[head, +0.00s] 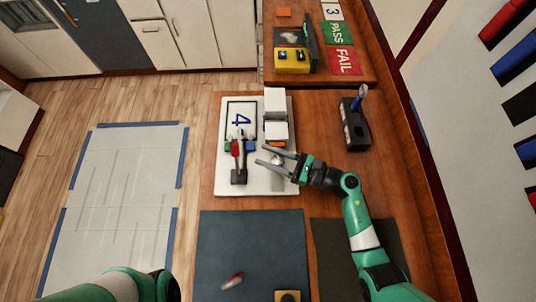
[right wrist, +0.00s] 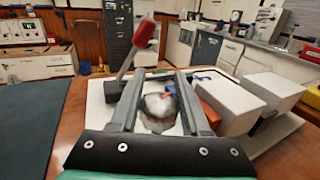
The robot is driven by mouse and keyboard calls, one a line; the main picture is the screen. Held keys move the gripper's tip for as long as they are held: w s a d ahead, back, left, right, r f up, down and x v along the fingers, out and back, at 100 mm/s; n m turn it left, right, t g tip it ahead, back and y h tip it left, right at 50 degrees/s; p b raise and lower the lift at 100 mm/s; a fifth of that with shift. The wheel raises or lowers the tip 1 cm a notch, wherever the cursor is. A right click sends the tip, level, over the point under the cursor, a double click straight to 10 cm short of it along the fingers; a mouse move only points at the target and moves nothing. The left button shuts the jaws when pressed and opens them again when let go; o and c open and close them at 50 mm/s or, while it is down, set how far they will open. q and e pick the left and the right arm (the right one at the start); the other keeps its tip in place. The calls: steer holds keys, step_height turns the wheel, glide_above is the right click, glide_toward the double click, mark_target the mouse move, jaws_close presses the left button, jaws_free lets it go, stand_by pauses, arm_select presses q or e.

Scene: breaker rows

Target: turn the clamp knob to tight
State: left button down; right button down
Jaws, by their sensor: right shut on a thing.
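The clamp knob (right wrist: 158,104) is a pale, rounded knob with a small red mark on top. It sits between the two fingers of my right gripper (right wrist: 180,82) in the right wrist view. In the head view the knob (head: 277,159) shows small and partly hidden by my right gripper (head: 261,155), which reaches in from the right, shut on it. The knob is on a white fixture board (head: 228,186). Which way the red mark points relative to tight I cannot tell. My left arm shows at the bottom left, but its gripper is out of view.
A red-handled lever clamp (head: 238,160) stands left of the knob, near a card marked 4 (head: 240,106). White blocks (head: 275,103) stand behind. A black holder (head: 355,130) is at the right. A dark mat (head: 245,240) with a small red-and-white item (head: 232,281) lies in front.

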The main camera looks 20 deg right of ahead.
steer(key=m+t+h, duration=0.1)
steer(key=h, duration=0.1)
steer(key=m+t+h, duration=0.2)
steer(key=shift+w+d+p, duration=0.2)
steer(key=shift+p, duration=0.15)
steer(key=m+h, duration=0.1)
steer(key=h, duration=0.1)
steer(key=m+t+h, duration=0.1)
steer(key=shift+w+d+m+t+h, duration=0.15)
steer(key=shift+d+m+t+h, duration=0.15)
steer(key=shift+m+h, duration=0.1)
steer(key=m+h, duration=0.1)
steer(key=h, duration=0.1)
steer(key=m+h, duration=0.1)
steer(key=h, duration=0.1)
steer(key=d+m+h, duration=0.1)
steer(key=m+h, duration=0.1)
steer(key=shift+w+t, duration=0.1)
steer(key=shift+t, duration=0.3)
steer(key=shift+d+m+g+h+b, duration=0.15)
steer(key=shift+d+m+g+h, duration=0.1)
steer(key=shift+m+h, duration=0.8)
steer(key=shift+d+m+g+h+b, duration=0.2)
steer(key=shift+m+h, duration=0.35)
steer(key=shift+h, duration=0.9)
steer(key=shift+d, duration=0.1)
steer(key=shift+c, duration=1.9)
jaws_free()
